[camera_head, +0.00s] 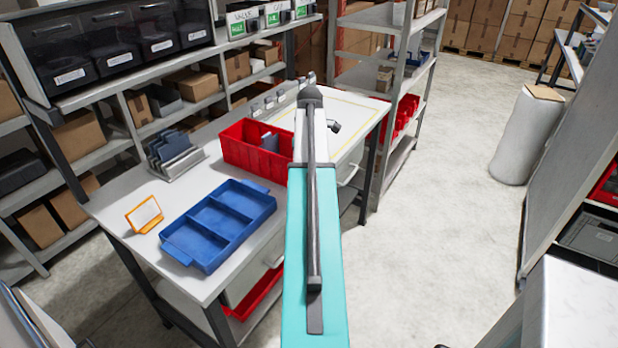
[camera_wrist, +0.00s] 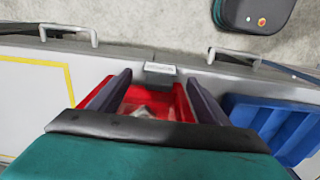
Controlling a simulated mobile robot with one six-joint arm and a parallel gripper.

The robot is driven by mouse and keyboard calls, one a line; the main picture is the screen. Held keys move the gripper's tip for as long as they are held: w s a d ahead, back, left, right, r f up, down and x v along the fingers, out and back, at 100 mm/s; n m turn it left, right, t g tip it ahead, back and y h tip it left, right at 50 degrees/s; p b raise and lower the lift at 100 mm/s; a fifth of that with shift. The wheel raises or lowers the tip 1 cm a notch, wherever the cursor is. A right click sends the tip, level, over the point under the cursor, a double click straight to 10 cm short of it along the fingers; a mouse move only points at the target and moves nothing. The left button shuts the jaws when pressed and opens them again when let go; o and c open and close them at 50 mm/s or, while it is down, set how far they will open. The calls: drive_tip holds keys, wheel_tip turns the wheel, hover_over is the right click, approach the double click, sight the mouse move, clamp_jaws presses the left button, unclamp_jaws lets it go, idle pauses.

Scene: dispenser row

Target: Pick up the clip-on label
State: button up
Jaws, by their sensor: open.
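A small light label with dark print (camera_wrist: 160,69), on a grey holder, is at the table's front edge in the wrist view, just beyond the red bin (camera_wrist: 111,96). It looks like the clip-on label, but I cannot tell what it is fixed to. My gripper (camera_wrist: 152,84) is open, its two dark fingers spread above the red bin, with nothing seen held between them. The label lies just past the fingertips in the picture. In the head view my arm covers the gripper and the label, and the red bin (camera_head: 240,153) shows left of the arm.
Front handles (camera_wrist: 70,30) stick out in the wrist view. Shelves stand behind; the floor at right (camera_head: 440,190) is open.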

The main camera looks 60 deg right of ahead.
drive_tip(key=shift+f+p, duration=0.5)
drive_tip(key=shift+f, duration=1.25)
drive_tip(key=c, duration=1.2)
drive_tip(key=shift+r, duration=0.1)
drive_tip(key=shift+d+r+b, duration=0.1)
drive_tip(key=shift+r+b, duration=0.65)
drive_tip(key=shift+r, duration=0.7)
drive_tip(key=shift+s+a+r, duration=0.15)
drive_tip(key=shift+a+r, duration=0.05)
drive_tip(key=shift+s+a+r+b, duration=0.25)
drive_tip(key=shift+s+a+b, duration=0.4)
drive_tip(key=shift+s+a, duration=1.2)
drive_tip(key=shift+s+a+r+b, duration=0.25)
drive_tip(key=shift+s+a+b, duration=0.35)
drive_tip(key=shift+s+a, duration=1.25)
drive_tip(key=shift+s+a+r+b, duration=0.25)
drive_tip(key=shift+s+a+b, duration=0.4)
drive_tip(key=shift+s+a, duration=1.2)
drive_tip(key=shift+w, duration=0.1)
